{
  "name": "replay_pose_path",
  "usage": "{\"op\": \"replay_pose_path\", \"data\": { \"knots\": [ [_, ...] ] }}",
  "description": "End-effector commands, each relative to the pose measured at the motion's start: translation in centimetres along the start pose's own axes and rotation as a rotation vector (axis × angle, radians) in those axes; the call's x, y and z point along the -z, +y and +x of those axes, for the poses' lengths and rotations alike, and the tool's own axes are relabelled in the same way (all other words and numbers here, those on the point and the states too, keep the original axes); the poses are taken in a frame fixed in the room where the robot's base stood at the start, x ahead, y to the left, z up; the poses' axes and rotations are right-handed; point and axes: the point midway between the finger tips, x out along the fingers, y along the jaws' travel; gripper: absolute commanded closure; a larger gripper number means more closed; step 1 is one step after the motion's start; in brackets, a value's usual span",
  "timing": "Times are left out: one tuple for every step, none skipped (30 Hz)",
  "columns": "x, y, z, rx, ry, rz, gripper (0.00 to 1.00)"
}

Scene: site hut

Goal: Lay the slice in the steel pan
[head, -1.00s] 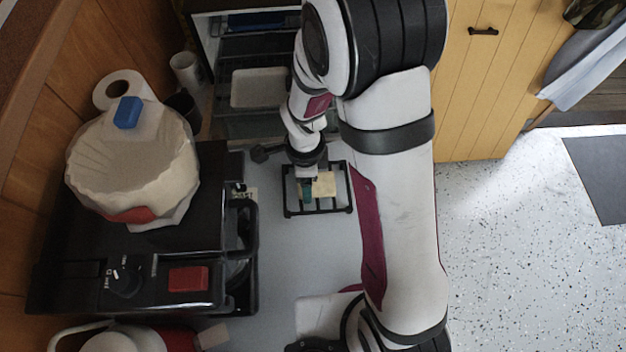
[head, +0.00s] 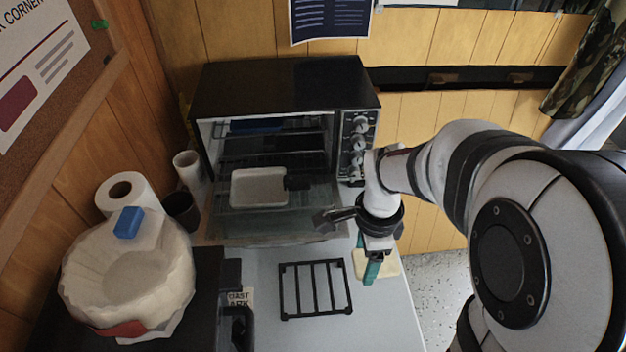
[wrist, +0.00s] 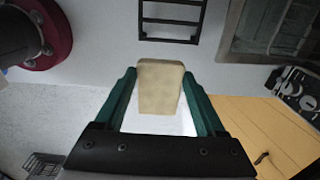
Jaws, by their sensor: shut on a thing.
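The slice is a flat pale-yellow piece (head: 388,266), also seen in the wrist view (wrist: 160,92). My gripper (head: 371,272) has green fingers and is shut on the slice, with one finger along each side in the wrist view. It holds the slice to the right of the black wire rack, near the counter's right edge. A pale shallow rectangular pan (head: 259,188) with a dark handle, seemingly the steel pan, sits at the oven's open front, left of and beyond my gripper. It looks empty. The gap between slice and counter is hard to judge.
The black toaster oven (head: 285,82) stands at the back with its glass door (head: 270,222) lowered. The empty black wire rack (head: 316,290) lies on the grey counter (head: 262,262). A crumpled pale bag (head: 125,270), paper roll (head: 112,193) and dark cup (head: 182,211) are at left.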

Motion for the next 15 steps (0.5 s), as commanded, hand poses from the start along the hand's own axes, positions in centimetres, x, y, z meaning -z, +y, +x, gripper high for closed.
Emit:
{"op": "replay_pose_path", "data": {
  "knots": [
    [-0.1, -1.4, -0.4, 0.0, 0.001, -0.004, 0.81],
    [-0.3, -2.4, -0.8, 0.0, 0.003, -0.007, 0.81],
    [-0.7, -4.0, -1.2, 0.0, 0.004, -0.011, 0.81],
    [-1.0, -5.3, -1.6, -0.001, 0.005, -0.014, 0.81],
    [-1.4, -6.7, -2.0, -0.002, 0.007, -0.017, 0.81],
    [-2.0, -8.5, -2.5, -0.004, 0.008, -0.02, 0.81],
    [-2.5, -9.9, -3.0, -0.006, 0.01, -0.021, 0.81],
    [-3.1, -11.3, -3.4, -0.006, 0.011, -0.022, 0.81],
    [-4.0, -13.2, -3.9, -0.006, 0.012, -0.022, 0.81],
    [-4.7, -14.5, -4.3, -0.007, 0.013, -0.023, 0.81],
    [-5.5, -15.7, -4.7, -0.007, 0.012, -0.022, 0.81],
    [-6.5, -17.2, -5.2, -0.006, 0.012, -0.021, 0.81],
    [-7.2, -18.1, -5.5, -0.005, 0.011, -0.018, 0.81],
    [-8.0, -18.9, -5.7, -0.005, 0.01, -0.016, 0.81],
    [-8.8, -19.8, -6.0, -0.004, 0.008, -0.012, 0.81]
  ]
}}
